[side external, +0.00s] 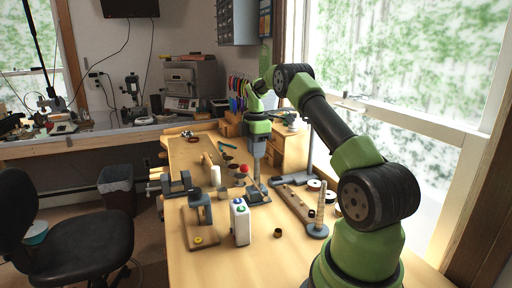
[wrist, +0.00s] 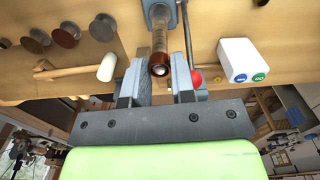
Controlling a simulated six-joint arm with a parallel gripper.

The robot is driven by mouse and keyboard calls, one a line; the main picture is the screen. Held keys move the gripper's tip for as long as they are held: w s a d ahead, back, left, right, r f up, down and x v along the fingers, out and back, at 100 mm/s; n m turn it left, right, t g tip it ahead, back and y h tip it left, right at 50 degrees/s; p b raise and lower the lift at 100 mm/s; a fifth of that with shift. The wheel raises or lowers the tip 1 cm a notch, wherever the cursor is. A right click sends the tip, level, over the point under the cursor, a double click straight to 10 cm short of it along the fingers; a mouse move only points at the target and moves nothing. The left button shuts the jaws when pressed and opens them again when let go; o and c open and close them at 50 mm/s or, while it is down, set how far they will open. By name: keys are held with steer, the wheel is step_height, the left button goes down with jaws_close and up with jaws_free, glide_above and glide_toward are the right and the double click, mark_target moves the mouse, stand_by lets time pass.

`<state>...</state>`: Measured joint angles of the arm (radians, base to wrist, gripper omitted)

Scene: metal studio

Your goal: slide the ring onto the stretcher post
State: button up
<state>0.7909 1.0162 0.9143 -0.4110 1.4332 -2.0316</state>
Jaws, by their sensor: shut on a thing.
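The stretcher post (side external: 257,182) rises upright from a dark grey base on the bench. It also shows in the wrist view (wrist: 159,18), running up to the grey base at the top edge. A lever with a red ball (wrist: 197,77) stands beside it; the ball shows left of the post in the side view (side external: 244,168). My gripper (side external: 257,158) points down over the post. In the wrist view its two fingers (wrist: 158,75) are shut on a brown ring (wrist: 158,54). The ring lines up with the post's top; I cannot tell how far it is around it.
A tapered, banded post on a round base (side external: 321,205) stands to the right. A white box with coloured buttons (side external: 240,222) and a small brown ring-like piece (side external: 278,233) are in front. A clamp-like tool (side external: 203,208) stands left. The front bench is partly clear.

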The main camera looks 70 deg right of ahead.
steer(key=shift+f, duration=0.2)
steer(key=o, duration=1)
steer(key=shift+c, duration=0.2)
step_height(320, 180, up, 10)
steer(key=shift+f, duration=0.2)
steer(key=shift+r, duration=0.2)
